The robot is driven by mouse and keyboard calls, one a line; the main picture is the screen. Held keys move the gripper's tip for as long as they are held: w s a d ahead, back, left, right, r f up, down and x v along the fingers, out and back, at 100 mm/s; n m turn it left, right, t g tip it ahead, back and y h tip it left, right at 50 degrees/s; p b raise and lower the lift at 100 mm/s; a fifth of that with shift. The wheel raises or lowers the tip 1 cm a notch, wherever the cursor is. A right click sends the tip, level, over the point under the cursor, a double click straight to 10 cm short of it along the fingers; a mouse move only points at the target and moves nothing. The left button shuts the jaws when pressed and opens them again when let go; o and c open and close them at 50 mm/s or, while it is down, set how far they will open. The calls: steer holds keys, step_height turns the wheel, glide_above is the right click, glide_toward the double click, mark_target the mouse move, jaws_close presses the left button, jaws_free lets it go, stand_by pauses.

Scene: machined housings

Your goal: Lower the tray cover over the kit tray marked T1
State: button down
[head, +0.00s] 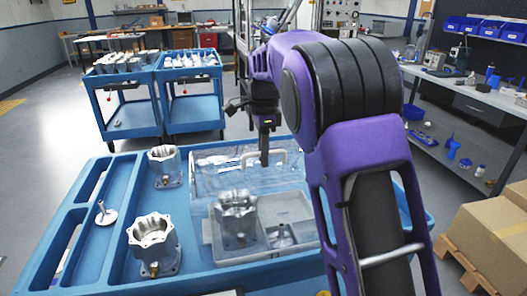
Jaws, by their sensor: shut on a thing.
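The tray cover (215,182) is a clear box-like lid with a pale handle on top. My gripper (265,158) points down and is shut on the cover's handle. The cover hangs tilted or level above the far part of the kit tray; I cannot tell its exact height. The grey kit tray (280,252) sits on the blue cart top, with a machined housing (237,222) and a small metal flanged part (282,237) in it. The housing shows partly through the clear cover. No T1 marking is readable. My purple arm hides the tray's right side.
Two more housings stand on the blue cart (120,170), one nearer (153,245) and one farther (164,167). A flanged metal part (105,214) lies at left. Blue carts (160,90) with parts stand behind. A workbench (470,92) and cardboard boxes (490,235) are at right.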

steer(key=shift+f+b, duration=1)
steer(key=shift+f, duration=1.75)
steer(key=c, duration=0.8)
jaws_free()
steer(key=shift+o, duration=0.2)
step_height(320, 180, up, 17)
steer(key=p, duration=0.4)
glide_above(263, 173)
steer(key=w, duration=0.3)
steer(key=shift+w+d+r, duration=0.1)
steer(key=shift+w+r, duration=0.05)
steer(key=shift+r, duration=0.05)
